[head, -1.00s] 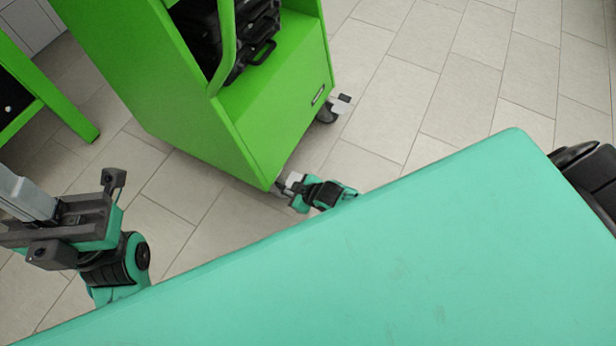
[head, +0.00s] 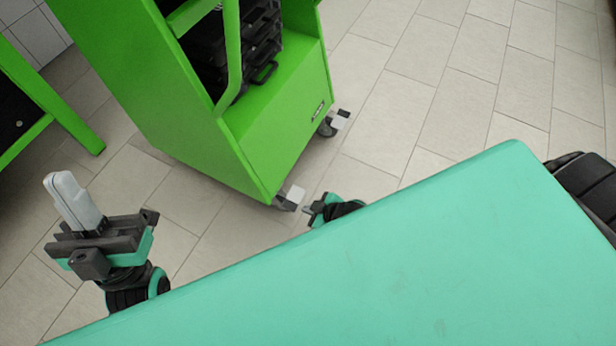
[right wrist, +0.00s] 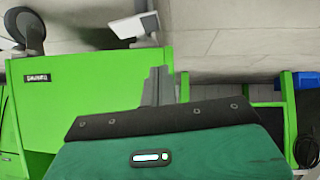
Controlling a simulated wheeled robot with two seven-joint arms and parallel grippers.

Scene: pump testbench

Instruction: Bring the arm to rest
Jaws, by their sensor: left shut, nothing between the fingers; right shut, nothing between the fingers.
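My left gripper (head: 64,186) is at the left of the head view, with its pale grey fingers together and pointing up and slightly left. It is over the floor, apart from other things, and holds nothing. My right gripper (head: 310,209) shows in the head view just beyond the edge of my teal body, which hides part of its arm. In the right wrist view its grey fingers (right wrist: 158,84) are together and empty, in front of the green cart. I cannot tell the exact gap to the cart.
A green cart (head: 285,130) on casters stands ahead, holding black cases (head: 262,50). A caster (head: 290,197) is close to my right gripper in the head view. Another green frame (head: 75,125) is at the far left. Tiled floor (head: 440,110) is clear to the right.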

